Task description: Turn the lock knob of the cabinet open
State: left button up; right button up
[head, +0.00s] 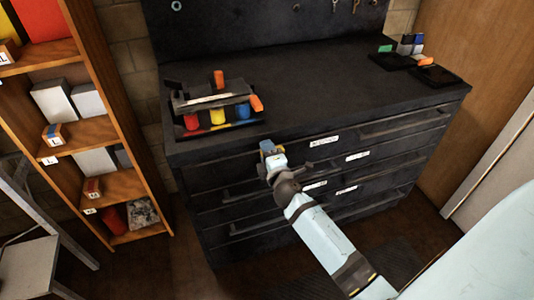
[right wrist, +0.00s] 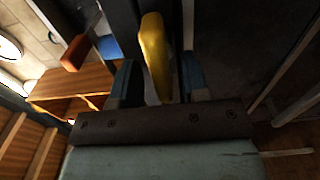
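The dark cabinet (head: 330,85) has several drawers with bar handles and white labels on its front. My right gripper (head: 268,147) is at the cabinet's front, just below the top edge, left of the upper label. In the right wrist view its two fingers (right wrist: 157,82) stand apart. My left gripper is out of view.
A tool rack (head: 213,105) with red, yellow, blue and orange pieces stands on the cabinet top, close to my right gripper. Small items (head: 408,50) lie at the top's back right. A wooden shelf (head: 85,130) stands at left. The middle of the top is clear.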

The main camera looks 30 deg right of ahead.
jog(key=shift+s+f, duration=0.1)
jog(key=shift+f, duration=0.05)
jog(key=shift+s+a, duration=0.1)
jog(key=shift+s, duration=0.15)
pick_arm(q)
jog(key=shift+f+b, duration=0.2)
jog(key=shift+b, duration=0.55)
pick_arm(e)
jog(key=v, duration=1.3)
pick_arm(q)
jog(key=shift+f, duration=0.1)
